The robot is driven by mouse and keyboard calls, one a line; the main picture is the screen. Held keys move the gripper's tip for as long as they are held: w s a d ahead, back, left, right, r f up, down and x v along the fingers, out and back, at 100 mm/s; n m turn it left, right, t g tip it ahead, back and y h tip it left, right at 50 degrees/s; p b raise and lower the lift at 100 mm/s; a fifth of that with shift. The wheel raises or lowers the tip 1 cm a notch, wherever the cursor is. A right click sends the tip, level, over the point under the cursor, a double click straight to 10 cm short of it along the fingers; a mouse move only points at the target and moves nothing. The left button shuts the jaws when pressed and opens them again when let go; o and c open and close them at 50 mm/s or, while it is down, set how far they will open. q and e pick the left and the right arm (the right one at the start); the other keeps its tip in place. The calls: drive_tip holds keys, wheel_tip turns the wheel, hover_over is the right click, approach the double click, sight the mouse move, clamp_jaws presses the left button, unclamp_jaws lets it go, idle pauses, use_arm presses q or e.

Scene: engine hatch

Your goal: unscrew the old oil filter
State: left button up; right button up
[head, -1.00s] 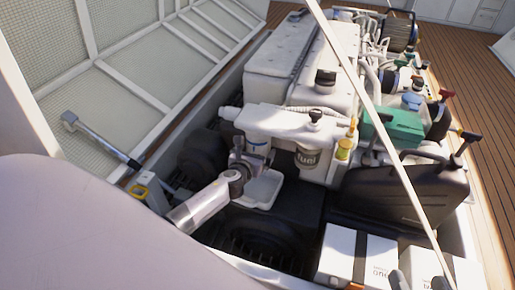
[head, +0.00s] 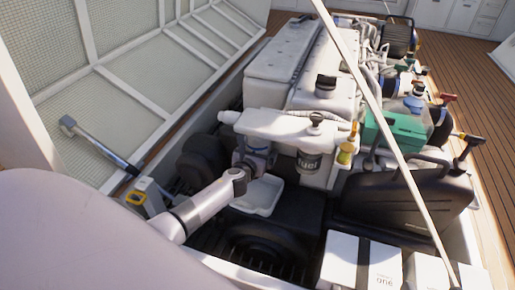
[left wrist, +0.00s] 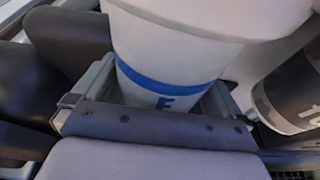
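The old oil filter, a white cylinder with a blue band, hangs under the engine's white housing. It fills the middle of the left wrist view (left wrist: 165,62) and is mostly hidden behind the gripper in the head view. My left gripper (head: 257,155) is at the filter, with one finger on each side of it. In the left wrist view the fingers (left wrist: 162,100) are spread, with narrow dark gaps beside the filter; contact is not clear. My right gripper is not in view.
A white tray (head: 262,197) lies below the filter. A fuel filter (head: 308,162) hangs close on the right. A black canister (head: 405,205) and white boxes (head: 345,258) stand at the right front. A thin pole (head: 372,95) crosses the hatch.

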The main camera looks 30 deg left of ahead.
use_arm(q)
drive_tip(key=shift+f, duration=0.1)
drive_tip(key=shift+d+y, duration=0.1)
drive_tip(key=shift+y, duration=0.2)
drive_tip(key=shift+n+g+y+b, duration=0.3)
drive_tip(key=shift+n+y+b, duration=0.05)
drive_tip(key=shift+n+y, duration=0.4)
drive_tip(key=shift+n+g+y, duration=0.7)
drive_tip(key=shift+n+y, duration=0.55)
drive_tip(key=shift+y, duration=0.2)
drive_tip(key=c, duration=1)
drive_tip(key=shift+r+m+h+p, duration=0.2)
drive_tip(key=shift+m+h+p, duration=0.2)
drive_tip(key=shift+h+p, duration=0.1)
drive_tip(key=shift+m+t+h, duration=0.4)
drive_tip(key=shift+t, duration=0.1)
drive_tip(key=shift+f+m+t+h+p, duration=0.2)
drive_tip(key=shift+m+t+h+p, duration=0.1)
drive_tip(key=shift+m+h, duration=0.35)
